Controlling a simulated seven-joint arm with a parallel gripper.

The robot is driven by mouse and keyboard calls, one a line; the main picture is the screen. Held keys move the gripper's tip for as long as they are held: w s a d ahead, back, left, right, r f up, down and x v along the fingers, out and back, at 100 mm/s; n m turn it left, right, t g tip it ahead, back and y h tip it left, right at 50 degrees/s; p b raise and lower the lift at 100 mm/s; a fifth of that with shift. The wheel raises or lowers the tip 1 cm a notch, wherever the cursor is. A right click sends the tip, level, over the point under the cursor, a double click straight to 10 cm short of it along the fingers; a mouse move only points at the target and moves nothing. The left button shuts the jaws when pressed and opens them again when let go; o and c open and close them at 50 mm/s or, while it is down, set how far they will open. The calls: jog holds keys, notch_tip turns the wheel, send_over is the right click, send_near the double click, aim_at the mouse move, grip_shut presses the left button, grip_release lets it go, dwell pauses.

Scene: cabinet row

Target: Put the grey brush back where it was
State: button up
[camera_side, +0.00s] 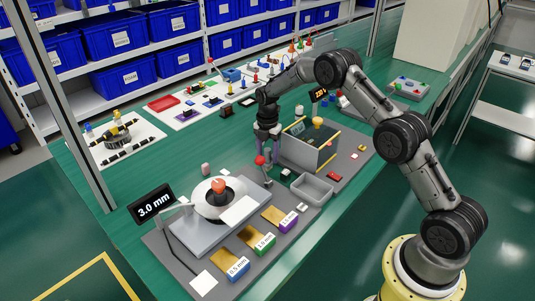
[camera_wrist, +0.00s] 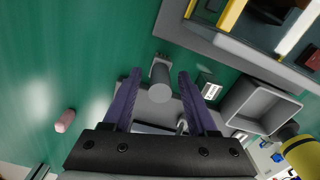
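I cannot pick out a grey brush with certainty in either view. My gripper (camera_side: 265,152) points down over the bench, left of the open-topped grey box (camera_side: 325,155). In the wrist view my gripper (camera_wrist: 158,74) has its two purple fingers wide apart. A short grey cylinder (camera_wrist: 160,84) shows between the fingertips, with a grey base behind it; I cannot tell whether it is part of a brush. No contact with a finger shows. In the side view a red ball (camera_side: 261,160) on a small stand is close beside the fingers.
A pinkish cylinder (camera_wrist: 65,120) stands on open green bench to the left. A scale-like device (camera_side: 205,225) with a "3.0 mm" display (camera_side: 154,204) is at the front.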

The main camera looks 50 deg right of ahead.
jog(key=shift+r, duration=0.1)
jog(key=s+a+r+m+t, duration=0.1)
jog(key=s+a+r+m, duration=0.15)
jog(key=r, duration=0.85)
jog(key=s+a+r+m, duration=0.1)
jog(key=s+r+m, duration=0.15)
jog(key=r, duration=0.85)
jog(key=s+a+r+m+t, duration=0.1)
jog(key=s+a+r+m, duration=0.1)
jog(key=s+r+m, duration=0.3)
jog(key=s+a+r+t, duration=0.1)
jog(key=s+a+r, duration=0.2)
jog(key=s, duration=0.5)
jog(key=s+a+f+m+t, duration=0.1)
jog(key=s+m, duration=0.4)
jog(key=s, duration=0.5)
jog(key=s+a+f+m+t, duration=0.1)
jog(key=s+a+m, duration=0.1)
jog(key=s+m, duration=0.4)
jog(key=s, duration=0.5)
jog(key=shift+a+f+t, duration=0.3)
jog(key=shift+a+f, duration=0.05)
jog(key=shift+f, duration=0.05)
